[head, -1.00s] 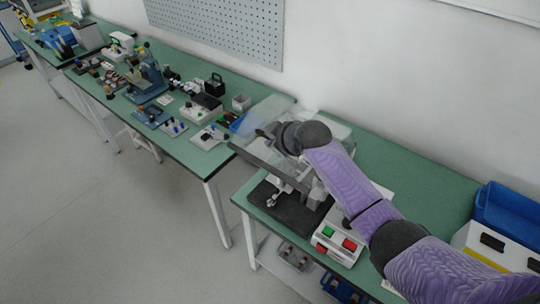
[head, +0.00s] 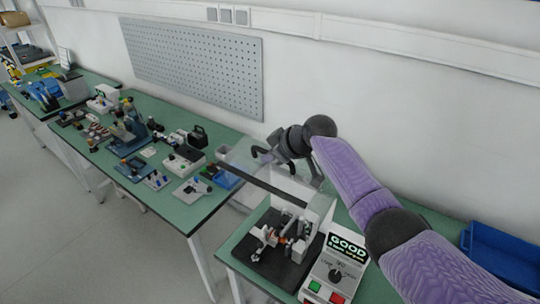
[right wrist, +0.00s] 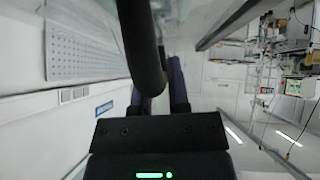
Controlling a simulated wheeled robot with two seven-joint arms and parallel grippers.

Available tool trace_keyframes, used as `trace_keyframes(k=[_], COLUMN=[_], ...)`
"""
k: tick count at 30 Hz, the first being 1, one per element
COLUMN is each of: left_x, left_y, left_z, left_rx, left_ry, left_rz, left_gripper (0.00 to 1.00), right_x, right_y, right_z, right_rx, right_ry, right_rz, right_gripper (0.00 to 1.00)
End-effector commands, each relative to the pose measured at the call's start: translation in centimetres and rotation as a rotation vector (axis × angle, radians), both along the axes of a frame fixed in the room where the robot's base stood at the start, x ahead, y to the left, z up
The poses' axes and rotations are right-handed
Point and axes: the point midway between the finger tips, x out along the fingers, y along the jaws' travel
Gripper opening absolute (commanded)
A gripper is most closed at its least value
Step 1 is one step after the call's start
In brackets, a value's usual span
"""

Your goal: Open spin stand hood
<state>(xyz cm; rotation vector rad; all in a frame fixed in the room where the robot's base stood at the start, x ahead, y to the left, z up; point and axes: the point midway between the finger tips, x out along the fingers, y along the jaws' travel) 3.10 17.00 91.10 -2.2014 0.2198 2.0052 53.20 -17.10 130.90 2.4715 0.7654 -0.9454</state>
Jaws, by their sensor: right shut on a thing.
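The spin stand (head: 262,262) is on the near green bench, with a dark base plate and a small fixture on it. Its clear hood (head: 236,156) is tilted up, its dark edge bar (head: 275,188) standing above the base. My right gripper (head: 262,155) is at the raised hood's upper part, at the end of the purple arm. In the right wrist view my gripper (right wrist: 160,95) is shut around a thick black hood handle (right wrist: 143,45), which runs up between the fingers. Gripper and hood overlap in the head view, so the exact contact is hidden there. My left gripper is out of view.
A control box (head: 335,272) with a "GOOD" display, a knob and green and red buttons stands right of the base. A blue bin (head: 500,258) is at the right. The left bench (head: 195,212) holds several tools. A pegboard (head: 195,70) hangs on the wall behind.

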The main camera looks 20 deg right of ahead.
Motion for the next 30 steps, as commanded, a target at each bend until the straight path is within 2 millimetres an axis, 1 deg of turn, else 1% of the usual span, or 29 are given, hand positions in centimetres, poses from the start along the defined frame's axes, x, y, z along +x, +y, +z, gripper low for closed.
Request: trace_keyframes(k=[5,6,8,9,11,18,21,23,30], left_x=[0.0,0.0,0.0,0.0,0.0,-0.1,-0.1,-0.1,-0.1], left_y=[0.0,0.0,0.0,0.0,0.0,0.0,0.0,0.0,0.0], left_z=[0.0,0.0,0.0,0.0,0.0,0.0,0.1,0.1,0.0], left_rx=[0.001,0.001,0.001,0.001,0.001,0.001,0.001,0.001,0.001], left_ry=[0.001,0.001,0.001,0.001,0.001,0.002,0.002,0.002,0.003], left_rz=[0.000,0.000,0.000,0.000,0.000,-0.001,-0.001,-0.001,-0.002], left_gripper=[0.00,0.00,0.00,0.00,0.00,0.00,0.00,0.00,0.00], right_x=[-0.1,-0.1,-0.1,0.0,0.0,-0.1,-0.3,-0.7,-3.4], right_y=[-0.1,-0.1,-0.1,-0.1,0.0,0.0,-0.2,-0.5,-2.0], right_z=[-0.2,-0.2,-0.1,-0.1,-0.1,0.0,0.3,0.8,3.7], right_rx=[-0.003,-0.003,-0.003,-0.002,-0.002,-0.001,-0.001,-0.002,-0.005], right_ry=[0.004,0.004,0.004,0.003,0.002,0.002,0.001,-0.001,-0.001], right_rz=[-0.001,-0.001,-0.001,-0.001,0.000,0.000,0.000,-0.001,0.000], right_gripper=[0.00,0.22,0.35,0.44,0.55,0.55,0.55,0.55,0.55])
